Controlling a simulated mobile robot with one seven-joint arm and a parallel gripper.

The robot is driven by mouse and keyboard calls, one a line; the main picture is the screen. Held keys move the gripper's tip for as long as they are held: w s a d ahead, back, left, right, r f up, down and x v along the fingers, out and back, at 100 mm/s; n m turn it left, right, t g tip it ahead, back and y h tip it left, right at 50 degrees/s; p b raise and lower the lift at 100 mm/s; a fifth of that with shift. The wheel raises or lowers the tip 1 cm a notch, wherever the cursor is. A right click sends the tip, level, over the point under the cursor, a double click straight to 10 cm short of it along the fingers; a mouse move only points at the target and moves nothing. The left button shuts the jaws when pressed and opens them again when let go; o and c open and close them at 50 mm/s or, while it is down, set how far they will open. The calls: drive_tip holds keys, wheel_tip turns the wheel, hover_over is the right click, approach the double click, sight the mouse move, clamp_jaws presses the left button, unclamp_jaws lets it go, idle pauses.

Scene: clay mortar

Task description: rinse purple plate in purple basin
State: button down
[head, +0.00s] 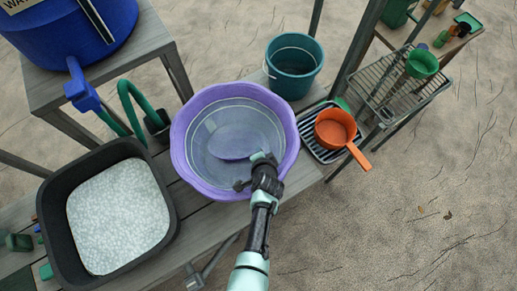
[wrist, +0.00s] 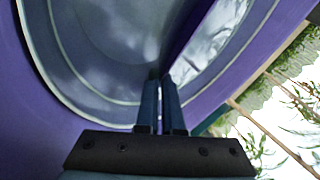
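The purple basin (head: 180,133) stands on the wooden bench in the head view and holds clear water. My gripper (head: 262,158) reaches in over its near right side. In the wrist view my gripper's two fingers (wrist: 161,85) are close together at the edge of a thin purple plate (wrist: 188,38), seen nearly edge-on, and appear shut on it. In the head view the plate (head: 235,158) shows as a faint oval inside the basin, with a purple lower edge, tilted and seemingly in the water. The plate's gripped edge is partly hidden by the gripper.
A black tub (head: 50,215) with white foamy content stands left of the basin. A teal bucket (head: 291,75) stands behind right. An orange pan (head: 335,129) lies on a drying rack to the right. A green hose (head: 128,98) and blue tap (head: 80,90) are behind left.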

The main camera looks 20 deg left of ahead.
wheel_tip(320, 180, up, 21)
drive_tip(key=p, duration=1.4)
drive_tip(key=shift+r, duration=0.1)
idle(0.7)
drive_tip(key=shift+w, duration=0.1)
